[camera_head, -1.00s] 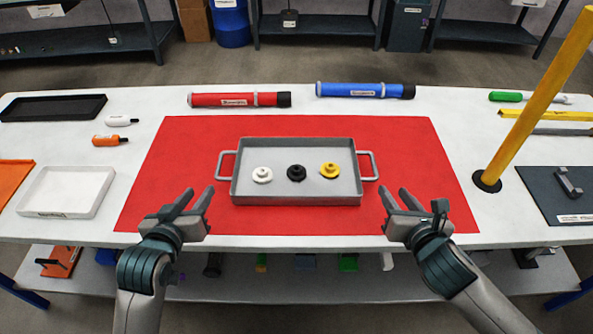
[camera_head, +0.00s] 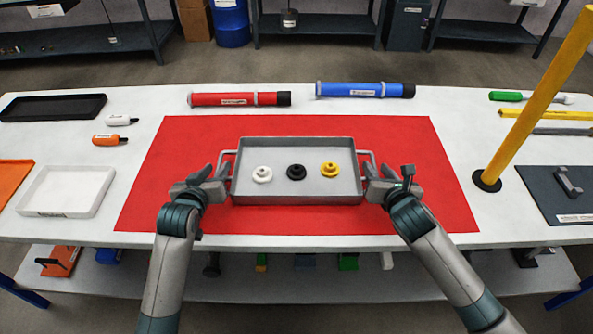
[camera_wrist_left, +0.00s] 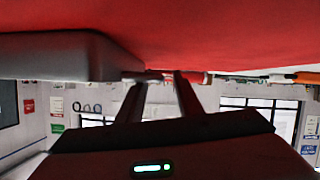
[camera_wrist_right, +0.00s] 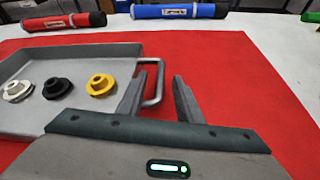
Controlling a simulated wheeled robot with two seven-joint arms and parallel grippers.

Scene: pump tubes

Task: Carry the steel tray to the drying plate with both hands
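The steel tray (camera_head: 296,198) lies flat on the red mat and carries a white (camera_head: 262,174), a black (camera_head: 296,172) and a yellow (camera_head: 330,170) knob-like part. It has a loop handle on each short side. My left gripper (camera_head: 218,172) is open at the left handle (camera_head: 229,155); the tray wall also shows in the left wrist view (camera_wrist_left: 60,57). My right gripper (camera_head: 376,171) is open at the right handle (camera_head: 369,157). In the right wrist view the right handle (camera_wrist_right: 157,85) lies between the spread fingertips (camera_wrist_right: 160,80). Which thing is the drying plate I cannot tell.
A red tube (camera_head: 222,100) and a blue tube (camera_head: 350,90) lie behind the mat. A yellow post (camera_head: 535,95) stands at the right beside a dark plate (camera_head: 540,190). A white tray (camera_head: 65,212) and a black tray (camera_head: 50,118) are at the left. Bare red mat (camera_head: 420,150) surrounds the steel tray.

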